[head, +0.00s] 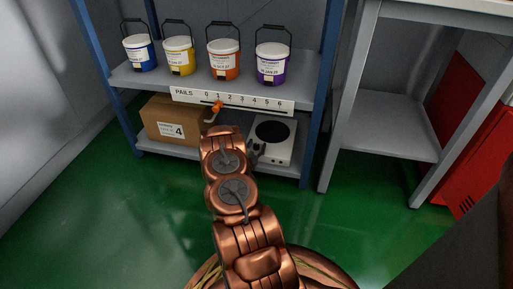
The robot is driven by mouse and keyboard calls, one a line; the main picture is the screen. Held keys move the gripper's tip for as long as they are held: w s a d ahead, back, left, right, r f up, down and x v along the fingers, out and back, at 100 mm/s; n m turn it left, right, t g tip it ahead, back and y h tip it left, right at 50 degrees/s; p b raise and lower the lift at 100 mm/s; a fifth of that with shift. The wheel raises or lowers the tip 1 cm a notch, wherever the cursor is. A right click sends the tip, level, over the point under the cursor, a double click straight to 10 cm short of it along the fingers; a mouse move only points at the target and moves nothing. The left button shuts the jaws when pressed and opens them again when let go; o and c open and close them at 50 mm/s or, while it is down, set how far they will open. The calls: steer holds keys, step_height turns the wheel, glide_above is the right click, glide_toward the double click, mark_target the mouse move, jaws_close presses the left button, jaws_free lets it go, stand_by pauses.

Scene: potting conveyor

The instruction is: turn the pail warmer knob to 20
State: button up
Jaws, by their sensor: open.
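A white appliance with a round black plate, which looks like the pail warmer (287,150), sits on the lower shelf, right of centre. Its knob cannot be made out, and my arm and gripper cover its left part. My gripper (255,153) has dark fingers and is at the warmer's left side. It is open, and nothing shows between its fingers. Whether it touches the warmer cannot be told. No dial numbers are readable on the warmer.
Blue, yellow, orange and purple pails (273,65) stand on the shelf above. A cardboard box (168,122) fills the lower left. A grey table (385,125) stands right; green floor is clear.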

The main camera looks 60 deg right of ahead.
jaws_close()
stand_by(0.4)
steer(key=shift+r, duration=0.1)
steer(key=shift+r+t+p, duration=0.25)
steer(key=shift+t+p, duration=0.05)
steer(key=shift+p, duration=0.9)
steer(key=shift+n+p, duration=0.3)
steer(key=shift+p, duration=0.2)
steer(key=t+p, duration=0.1)
steer(key=p, duration=0.1)
steer(key=n+t+y+p, duration=0.1)
steer(key=p, duration=0.2)
steer(key=shift+d+n+t+p, duration=0.15)
steer(key=shift+n+t+p, duration=0.15)
steer(key=n+t+p, duration=0.1)
steer(key=p, duration=0.1)
steer(key=shift+y+p, duration=0.35)
steer(key=shift+y, duration=0.05)
steer(key=shift+f+n+t+y+p, duration=0.3)
steer(key=shift+n+t+p, duration=0.1)
steer(key=shift+t+p, duration=0.35)
